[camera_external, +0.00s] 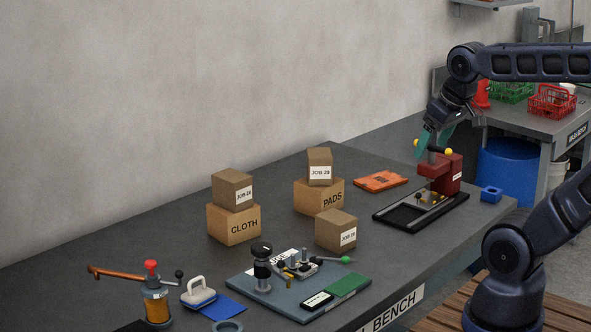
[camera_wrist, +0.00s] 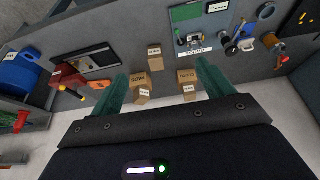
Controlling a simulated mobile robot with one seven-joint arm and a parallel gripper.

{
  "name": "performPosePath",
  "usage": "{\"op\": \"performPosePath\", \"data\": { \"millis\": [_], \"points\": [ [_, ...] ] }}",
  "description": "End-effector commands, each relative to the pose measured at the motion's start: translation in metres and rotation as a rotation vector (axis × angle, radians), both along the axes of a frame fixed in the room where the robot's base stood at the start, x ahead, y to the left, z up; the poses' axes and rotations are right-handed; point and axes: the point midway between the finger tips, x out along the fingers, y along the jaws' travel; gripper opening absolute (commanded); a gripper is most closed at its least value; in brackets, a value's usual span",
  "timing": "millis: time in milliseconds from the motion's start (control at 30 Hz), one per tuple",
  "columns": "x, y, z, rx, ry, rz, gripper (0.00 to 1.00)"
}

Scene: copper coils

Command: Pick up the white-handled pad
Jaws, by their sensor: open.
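The white-handled pad (camera_external: 198,293) sits at the near left of the bench, handle up, beside a blue cloth (camera_external: 223,307). In the wrist view it appears small, a white shape (camera_wrist: 247,45) at the upper right. My gripper (camera_external: 435,140) is far from it, at the far right end of the bench, above or beside the red press. Its teal fingers (camera_wrist: 162,75) are spread in the wrist view with nothing held between them.
A torch (camera_external: 155,300) with a copper-coloured nozzle stands left of the pad; a tool board (camera_external: 245,285) lies to its right. Cartons labelled CLOTH (camera_external: 232,225) and PADS (camera_external: 318,197) stand behind, with smaller boxes. The red press (camera_external: 447,172) is near my gripper. The bench's left rear is clear.

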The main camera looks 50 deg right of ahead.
Motion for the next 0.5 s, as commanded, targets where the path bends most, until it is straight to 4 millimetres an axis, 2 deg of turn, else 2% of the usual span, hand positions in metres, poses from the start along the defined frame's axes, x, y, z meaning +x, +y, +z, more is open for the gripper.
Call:
{"op": "performPosePath", "data": {
  "millis": [167, 267, 500],
  "points": [
    [0.012, 0.004, 0.003, -0.01, 0.011, 0.035, 0.8],
    [0.029, 0.01, 0.006, -0.026, 0.029, 0.088, 0.8],
    [0.084, 0.034, 0.01, -0.075, 0.074, 0.253, 0.8]
  ]
}}
